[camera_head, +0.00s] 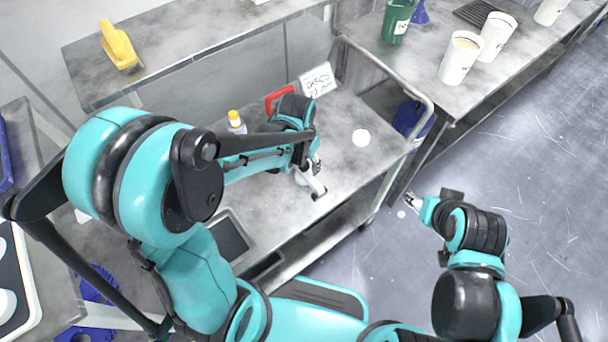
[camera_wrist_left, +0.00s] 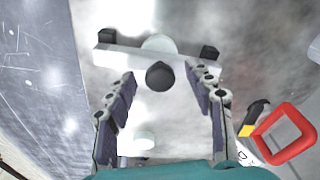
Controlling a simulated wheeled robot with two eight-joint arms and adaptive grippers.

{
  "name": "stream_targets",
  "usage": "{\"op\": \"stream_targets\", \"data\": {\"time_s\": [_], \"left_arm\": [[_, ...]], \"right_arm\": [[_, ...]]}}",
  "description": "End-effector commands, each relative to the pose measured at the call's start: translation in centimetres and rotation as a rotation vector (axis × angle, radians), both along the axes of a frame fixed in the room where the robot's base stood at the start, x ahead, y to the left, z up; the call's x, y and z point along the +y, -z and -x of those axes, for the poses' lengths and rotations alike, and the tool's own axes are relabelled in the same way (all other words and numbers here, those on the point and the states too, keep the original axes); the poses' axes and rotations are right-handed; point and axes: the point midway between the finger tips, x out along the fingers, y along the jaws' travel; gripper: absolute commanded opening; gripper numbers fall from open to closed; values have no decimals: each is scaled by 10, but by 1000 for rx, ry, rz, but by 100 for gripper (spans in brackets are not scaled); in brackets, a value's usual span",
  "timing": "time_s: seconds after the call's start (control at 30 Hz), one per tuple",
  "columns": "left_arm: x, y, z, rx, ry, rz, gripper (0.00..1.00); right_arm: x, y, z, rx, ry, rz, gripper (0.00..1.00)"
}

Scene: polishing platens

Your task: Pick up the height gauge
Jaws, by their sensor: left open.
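The height gauge seems to be the white bar with black ends (camera_head: 315,185) and a round pale part, lying on the grey cart top; it also shows in the left wrist view (camera_wrist_left: 128,52) with a black knob at its middle. My left gripper (camera_head: 311,168) is over it from above. In the left wrist view its two fingers (camera_wrist_left: 163,76) are spread apart, with the black knob between their tips and the bar just beyond. No grip on it shows. My right gripper (camera_head: 411,201) is over the floor right of the cart, too small to read.
A red frame (camera_head: 279,99), a yellow-capped bottle (camera_head: 236,122), a small sign (camera_head: 317,80) and a white disc (camera_head: 361,138) are on the cart. A metal rail (camera_head: 405,82) borders its right end. White cups (camera_head: 459,58) stand on the bench behind.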

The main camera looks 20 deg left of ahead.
Motion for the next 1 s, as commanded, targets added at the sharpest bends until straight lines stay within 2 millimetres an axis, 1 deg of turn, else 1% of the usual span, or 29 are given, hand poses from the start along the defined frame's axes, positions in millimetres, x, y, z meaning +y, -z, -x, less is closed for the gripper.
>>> {"op": "stream_targets", "data": {"time_s": [0.03, 0.07, 0.27, 0.3, 0.37, 0.4, 0.47, 0.5, 0.83, 0.93, 1.0], "left_arm": [[0, 9, -1, 0, 0, 0, 53], [0, 11, -1, 0, 0, 0, 53], [0, 10, -1, 0, 0, 0, 53], [0, 10, -1, 0, 0, 0, 48], [0, 10, -1, 0, -1, 0, 32], [0, 10, -1, 0, 0, -1, 21], [0, 10, -1, 0, -1, -1, 6], [0, 10, -1, 0, -1, -1, 0], [0, 10, -1, 1, 0, 0, 0], [0, 6, -1, 1, 0, 0, 0], [0, -1, -1, 0, 0, 0, 0]], "right_arm": [[0, 5, 0, 0, 0, 0, 52], [0, 6, 0, 0, 0, 0, 52], [0, 4, 0, 0, 0, 0, 52], [0, 4, 0, 0, 0, 0, 52], [0, 4, 0, 0, 0, 0, 52], [0, 4, 0, 0, 0, 0, 52], [0, 4, 0, 0, 0, 0, 52], [0, 4, 0, 0, 0, 0, 52], [0, 4, 0, 0, 0, 0, 52], [0, 2, 0, 0, 0, 0, 52], [0, -1, 0, 0, 0, 0, 52]]}}
